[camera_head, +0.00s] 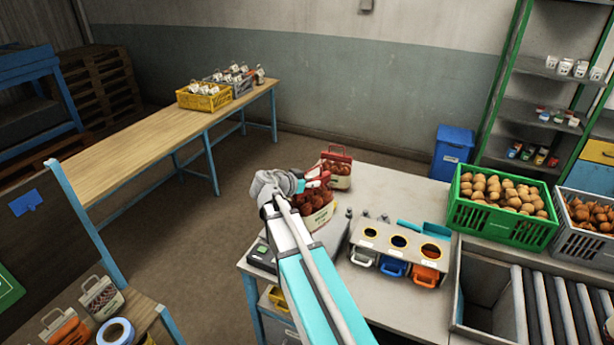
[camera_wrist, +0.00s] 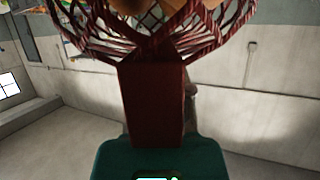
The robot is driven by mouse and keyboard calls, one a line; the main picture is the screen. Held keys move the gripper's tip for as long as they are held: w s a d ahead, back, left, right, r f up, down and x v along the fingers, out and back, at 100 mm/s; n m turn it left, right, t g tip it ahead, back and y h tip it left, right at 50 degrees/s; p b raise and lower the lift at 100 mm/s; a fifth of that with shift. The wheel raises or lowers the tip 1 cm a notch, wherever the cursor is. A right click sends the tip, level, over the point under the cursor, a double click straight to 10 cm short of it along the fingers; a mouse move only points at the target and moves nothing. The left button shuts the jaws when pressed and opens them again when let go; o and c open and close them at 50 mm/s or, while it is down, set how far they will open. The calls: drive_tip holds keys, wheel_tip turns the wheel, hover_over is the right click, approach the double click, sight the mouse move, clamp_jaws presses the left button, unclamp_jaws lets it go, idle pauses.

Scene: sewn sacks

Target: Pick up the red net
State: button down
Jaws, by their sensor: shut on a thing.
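My gripper (camera_head: 312,181) is shut on the top band of a red net (camera_head: 314,200). The net holds reddish-brown round produce and has a pale label low on its front. In the wrist view the dark red band (camera_wrist: 153,100) runs up from my gripper to the red mesh (camera_wrist: 190,38), with brown contents behind it. My wrist and arm hide part of the net in the head view. I cannot tell whether its base touches what is below. A second red-topped bag (camera_head: 338,170) with a handle stands just behind it, by the table's far left corner.
A grey weighing unit (camera_head: 262,256) is by the table's left edge. A holder with white, blue and orange handled parts (camera_head: 395,252) stands to the right. A green crate (camera_head: 500,222) of potatoes and a grey crate (camera_head: 575,238) are further right, behind a roller conveyor (camera_head: 560,310).

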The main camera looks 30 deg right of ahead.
drive_tip(key=shift+s+a+r+p, duration=0.15)
drive_tip(key=shift+s+r, duration=0.1)
drive_tip(key=shift+s, duration=0.3)
drive_tip(key=shift+s+a+r+p, duration=0.1)
drive_tip(key=shift+s+r+p, duration=0.15)
drive_tip(key=shift+s, duration=0.25)
drive_tip(key=shift+s+a+r+p, duration=0.15)
drive_tip(key=shift+s+r, duration=0.15)
drive_tip(key=shift+s, duration=0.25)
drive_tip(key=shift+f, duration=0.15)
